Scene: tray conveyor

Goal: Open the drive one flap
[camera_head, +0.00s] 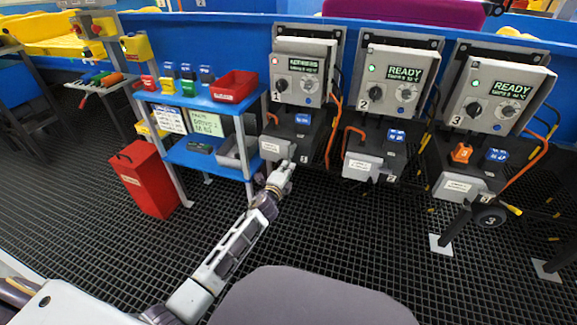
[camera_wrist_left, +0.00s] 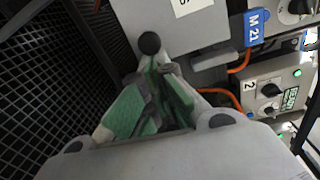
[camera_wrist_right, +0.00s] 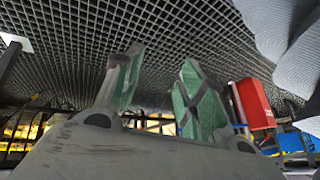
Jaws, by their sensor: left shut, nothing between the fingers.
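Drive one (camera_head: 305,72) is the leftmost grey control box, marked 1, on the blue wall. Below it, the drive one flap (camera_head: 274,149) is a light grey cover with a white label on the dark lower unit, and it looks closed. My left gripper (camera_head: 285,167) is shut and empty just below the flap. In the left wrist view its green-padded fingers (camera_wrist_left: 157,66) are together beside a black round knob (camera_wrist_left: 149,43) at the grey flap's edge (camera_wrist_left: 150,15); I cannot tell whether they touch. My right gripper (camera_wrist_right: 160,66) is open and empty, seen only in its wrist view.
Drive two (camera_head: 396,80) and drive three (camera_head: 498,97) stand to the right, both showing READY. Orange cables (camera_head: 334,115) hang beside the units. A blue shelf (camera_head: 195,98) with a red bin (camera_head: 233,86) and a red box (camera_head: 147,180) are left.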

